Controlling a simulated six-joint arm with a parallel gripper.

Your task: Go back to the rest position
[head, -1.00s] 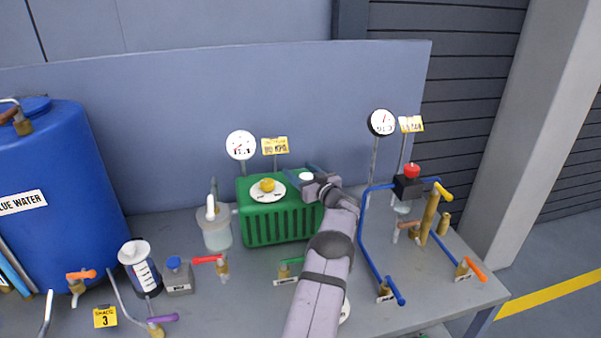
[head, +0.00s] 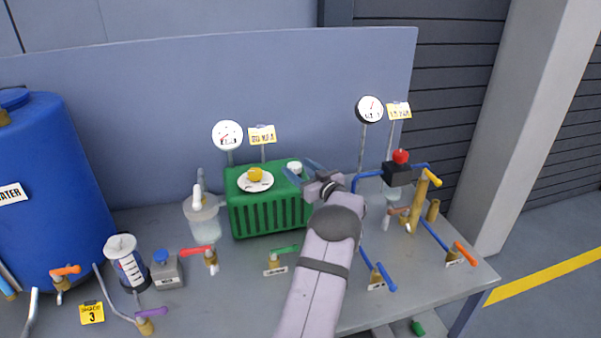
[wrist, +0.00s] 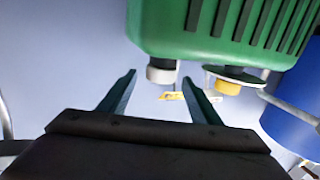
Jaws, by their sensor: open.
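My gripper (head: 302,173) is open and empty in the head view, at the right end of the green ribbed unit (head: 268,213). In the wrist view its two dark fingers (wrist: 163,88) stand apart with nothing held between them. The white cap (head: 294,167) on top of the green unit is just left of my gripper; it also shows in the wrist view (wrist: 161,72), beyond the fingers. A yellow knob (head: 255,174) on a white disc sits on the unit's top left. My forearm hides part of the bench.
Blue pipes (head: 373,265) with valves stand right of my arm, with a red-topped black block (head: 397,174). Two gauges (head: 228,135) (head: 369,109) rise behind. A blue drum (head: 50,200), a clear pot (head: 203,217) and several coloured valve handles stand left.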

